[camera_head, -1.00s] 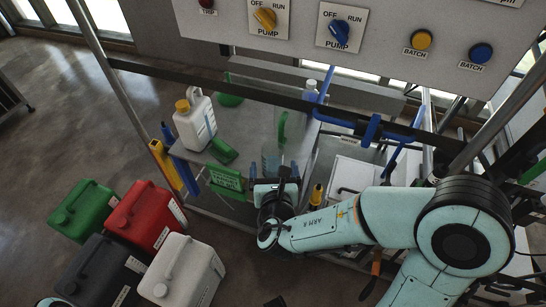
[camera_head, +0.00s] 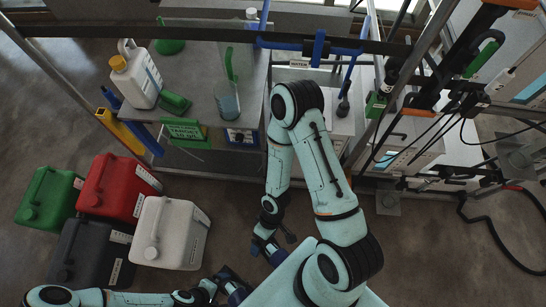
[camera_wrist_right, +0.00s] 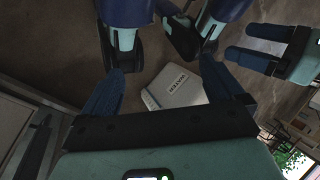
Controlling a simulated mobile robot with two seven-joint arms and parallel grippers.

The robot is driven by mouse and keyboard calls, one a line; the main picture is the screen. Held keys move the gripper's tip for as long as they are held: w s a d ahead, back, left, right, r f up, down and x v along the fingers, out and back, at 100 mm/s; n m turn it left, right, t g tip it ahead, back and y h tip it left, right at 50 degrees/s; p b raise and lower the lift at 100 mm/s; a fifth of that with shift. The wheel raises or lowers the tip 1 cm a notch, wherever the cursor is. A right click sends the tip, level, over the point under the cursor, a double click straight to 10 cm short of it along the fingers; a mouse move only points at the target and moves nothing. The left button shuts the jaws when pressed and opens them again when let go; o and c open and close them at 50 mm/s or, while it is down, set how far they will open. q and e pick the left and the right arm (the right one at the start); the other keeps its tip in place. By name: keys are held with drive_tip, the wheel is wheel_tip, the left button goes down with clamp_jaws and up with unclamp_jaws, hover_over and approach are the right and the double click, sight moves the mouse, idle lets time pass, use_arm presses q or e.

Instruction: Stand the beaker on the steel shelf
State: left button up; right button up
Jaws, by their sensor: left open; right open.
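The beaker (camera_head: 228,102) is a clear glass vessel with a bluish lower part. It stands upright near the front right of the grey steel shelf (camera_head: 200,75) in the head view, with no gripper touching it. My right gripper (camera_head: 266,249) hangs in front of and below the shelf, well away from the beaker. In the right wrist view its two blue fingers (camera_wrist_right: 165,88) are apart with nothing between them. My left gripper (camera_head: 232,282) is open and empty near the bottom of the head view. The beaker is not seen in the wrist view.
A white jug with an orange cap (camera_head: 137,75) and a green block (camera_head: 174,103) share the shelf. A green sign (camera_head: 186,131) hangs at its front edge. Red (camera_head: 118,188), green (camera_head: 48,197), black (camera_head: 90,255) and white (camera_head: 170,232) canisters stand on the floor.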

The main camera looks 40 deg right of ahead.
drive_tip(key=d+f+m, duration=0.1)
drive_tip(key=m, duration=0.1)
drive_tip(key=s+d+f+m+h, duration=0.1)
drive_tip(key=f+m, duration=0.1)
drive_tip(key=f+m+t, duration=0.1)
drive_tip(key=f+m, duration=0.1)
drive_tip(key=shift+s+d, duration=0.2)
drive_tip(key=shift+d, duration=0.2)
drive_tip(key=shift+r, duration=0.1)
